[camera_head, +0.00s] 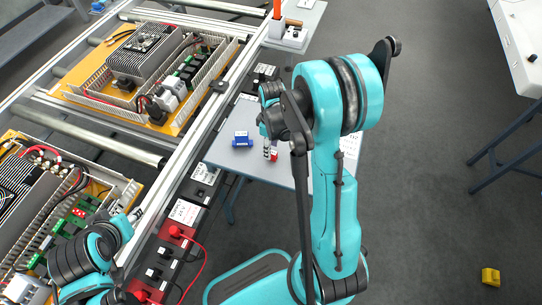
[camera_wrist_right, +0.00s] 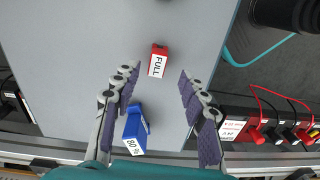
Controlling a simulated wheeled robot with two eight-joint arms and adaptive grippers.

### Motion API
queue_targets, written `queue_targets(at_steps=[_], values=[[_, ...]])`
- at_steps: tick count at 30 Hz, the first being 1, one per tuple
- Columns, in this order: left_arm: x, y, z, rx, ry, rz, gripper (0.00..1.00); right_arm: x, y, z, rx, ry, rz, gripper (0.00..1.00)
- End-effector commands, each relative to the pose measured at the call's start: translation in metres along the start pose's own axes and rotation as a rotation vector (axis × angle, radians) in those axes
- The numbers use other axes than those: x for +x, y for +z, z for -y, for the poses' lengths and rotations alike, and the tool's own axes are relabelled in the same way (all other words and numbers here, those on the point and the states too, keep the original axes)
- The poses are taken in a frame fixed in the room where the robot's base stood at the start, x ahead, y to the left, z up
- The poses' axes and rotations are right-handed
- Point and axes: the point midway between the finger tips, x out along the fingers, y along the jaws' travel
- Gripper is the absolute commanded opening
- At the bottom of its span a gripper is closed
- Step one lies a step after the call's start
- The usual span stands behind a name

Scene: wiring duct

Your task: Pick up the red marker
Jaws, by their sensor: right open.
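The red marker (camera_wrist_right: 158,60) is a small red block with a white label reading "FULL". It lies on the grey table (camera_wrist_right: 75,60); in the head view it shows as a small red patch (camera_head: 274,154), partly hidden by my right gripper (camera_head: 268,149). In the right wrist view my right gripper (camera_wrist_right: 158,75) is open and empty. The marker appears just beyond the gap between its fingertips, roughly centred; I cannot tell the height above it. My left gripper (camera_head: 135,217) is at the lower left, far from the marker; its fingers are too small to read.
A blue block (camera_wrist_right: 136,130) labelled "80%" lies near the left finger in the wrist view, and left of the gripper in the head view (camera_head: 242,139). Black and red sockets with red cables (camera_head: 178,233) line the rail beside the table. Wiring panels (camera_head: 185,35) lie on the left.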

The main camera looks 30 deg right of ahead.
Motion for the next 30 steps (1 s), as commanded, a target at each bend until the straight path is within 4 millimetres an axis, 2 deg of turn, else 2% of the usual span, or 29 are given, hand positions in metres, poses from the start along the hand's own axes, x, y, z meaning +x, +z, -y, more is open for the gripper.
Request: queue_targets(at_steps=[1, 6, 14, 18, 19, 30], values=[[0.007, 0.005, 0.0, 0.0, 0.0, 0.0, 0.42, 0.012, -0.001, -0.002, 0.0, 0.0, 0.0, 0.43], [0.018, 0.013, 0.0, 0.0, 0.0, 0.0, 0.42, 0.037, -0.003, -0.004, 0.0, 0.001, 0.001, 0.43], [0.017, 0.012, 0.0, 0.0, 0.0, 0.0, 0.42, 0.039, -0.002, -0.004, 0.001, 0.001, 0.001, 0.43], [0.017, 0.012, 0.0, 0.0, 0.0, 0.0, 0.42, 0.039, -0.002, -0.004, 0.001, 0.001, 0.001, 0.06], [0.017, 0.012, 0.0, 0.0, 0.0, 0.0, 0.42, 0.039, -0.002, -0.004, 0.001, 0.001, 0.001, 0.03], [0.016, 0.012, 0.0, 0.0, 0.0, 0.0, 0.42, 0.037, -0.002, -0.004, 0.001, 0.001, 0.001, 0.03]])
